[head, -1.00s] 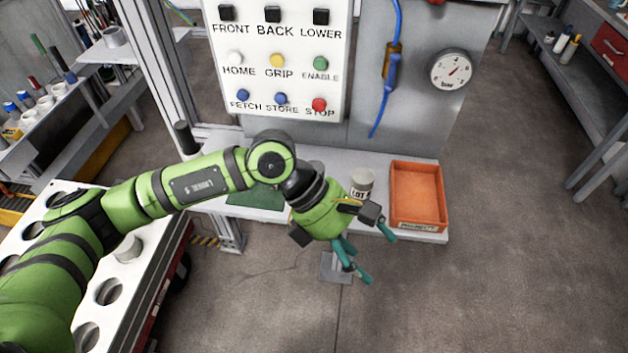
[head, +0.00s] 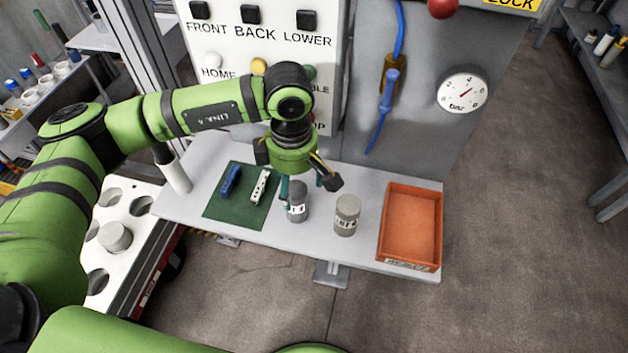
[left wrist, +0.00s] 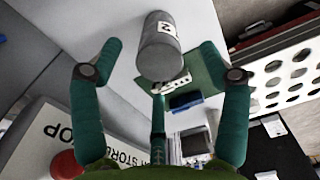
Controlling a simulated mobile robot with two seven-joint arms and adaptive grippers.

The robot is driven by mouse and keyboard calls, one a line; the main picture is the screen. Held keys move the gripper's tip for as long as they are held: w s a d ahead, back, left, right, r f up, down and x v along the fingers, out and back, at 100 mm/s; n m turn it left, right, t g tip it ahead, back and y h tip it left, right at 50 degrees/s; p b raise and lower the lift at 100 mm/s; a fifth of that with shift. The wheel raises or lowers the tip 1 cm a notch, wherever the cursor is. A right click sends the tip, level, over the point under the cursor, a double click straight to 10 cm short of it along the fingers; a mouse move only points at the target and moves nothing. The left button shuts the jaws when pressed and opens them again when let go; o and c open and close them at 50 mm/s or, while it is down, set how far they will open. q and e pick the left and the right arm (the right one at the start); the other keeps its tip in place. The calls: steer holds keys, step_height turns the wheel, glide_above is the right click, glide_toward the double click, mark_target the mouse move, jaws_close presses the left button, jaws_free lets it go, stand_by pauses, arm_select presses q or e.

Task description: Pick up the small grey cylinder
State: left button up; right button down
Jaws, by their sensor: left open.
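The small grey cylinder (head: 297,207) stands upright on the grey bench, with a white label on its side. It also shows in the left wrist view (left wrist: 160,48), between the spread teal fingers. My left gripper (head: 300,184) is open and points down just above and around the top of this cylinder. In the left wrist view the gripper (left wrist: 160,62) has clear gaps on both sides of the cylinder. The gripper partly hides the cylinder's top in the head view. My right gripper is not in view.
A larger, lighter grey cylinder (head: 347,216) stands close to the right. An orange tray (head: 437,228) is at the bench's right end. A green mat (head: 222,208) with a blue piece (head: 231,180) and a white piece (head: 261,186) lies left. A button panel (head: 240,48) rises behind.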

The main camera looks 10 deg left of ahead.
mark_target(294, 191)
arm_select(q)
steer(key=shift+w+d+f, duration=0.15)
steer(key=shift+w+d, duration=0.05)
steer(key=shift+w, duration=0.15)
steer(key=shift+w+f+p, duration=0.1)
steer(key=shift+f+p, duration=0.15)
steer(key=shift+p, duration=0.05)
steer(key=shift+s+a+f+p, duration=0.2)
steer(key=shift+s+f+p, duration=0.1)
steer(key=shift+f+p, duration=0.3)
steer(key=shift+s+a+f+p, duration=0.25)
steer(key=shift+f+p, duration=0.2)
steer(key=shift+f, duration=0.15)
steer(key=f, duration=0.1)
steer(key=f+p, duration=0.1)
steer(key=f, duration=0.1)
steer(key=shift+w+f, duration=0.2)
steer(key=shift+f, duration=0.25)
jaws_close()
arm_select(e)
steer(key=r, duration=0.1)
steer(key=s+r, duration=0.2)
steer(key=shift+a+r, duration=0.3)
